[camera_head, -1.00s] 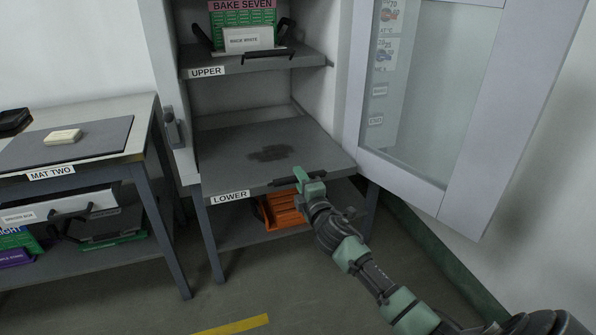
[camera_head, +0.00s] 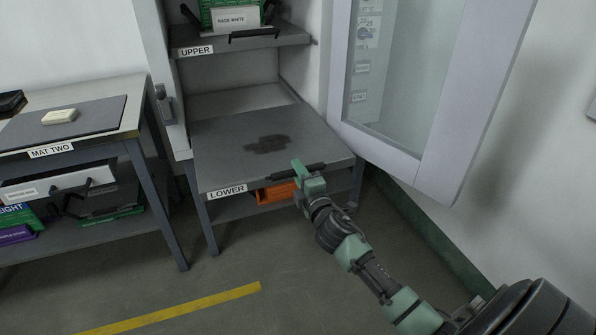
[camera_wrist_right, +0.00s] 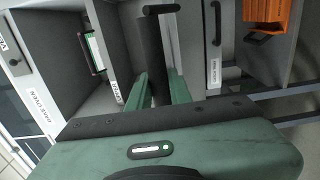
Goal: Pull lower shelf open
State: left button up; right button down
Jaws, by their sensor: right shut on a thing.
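The lower shelf (camera_head: 225,143) is a grey board with a dark stain on top and a LOWER label (camera_head: 227,191) on its front edge. It stands out past the upper shelf (camera_head: 240,44). My right gripper (camera_head: 298,171) is at the shelf's front edge, shut on the black bar handle (camera_head: 318,167). In the right wrist view the dark handle (camera_wrist_right: 149,50) lies between the green fingers of my right gripper (camera_wrist_right: 158,88). My left gripper is not in view.
An open glazed door (camera_head: 405,95) stands to the right. A table with a mat (camera_head: 90,118) and a pale block (camera_head: 60,116) is at left. An orange crate (camera_head: 272,193) sits beneath the lower shelf. The floor in front is clear, with a yellow line (camera_head: 190,305).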

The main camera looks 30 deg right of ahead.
jog(key=c, duration=1.3)
grip_release()
jog(key=shift+s+a, duration=0.1)
jog(key=shift+s, duration=0.25)
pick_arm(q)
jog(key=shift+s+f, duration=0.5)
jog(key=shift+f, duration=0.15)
pick_arm(e)
jog(key=v, duration=0.7)
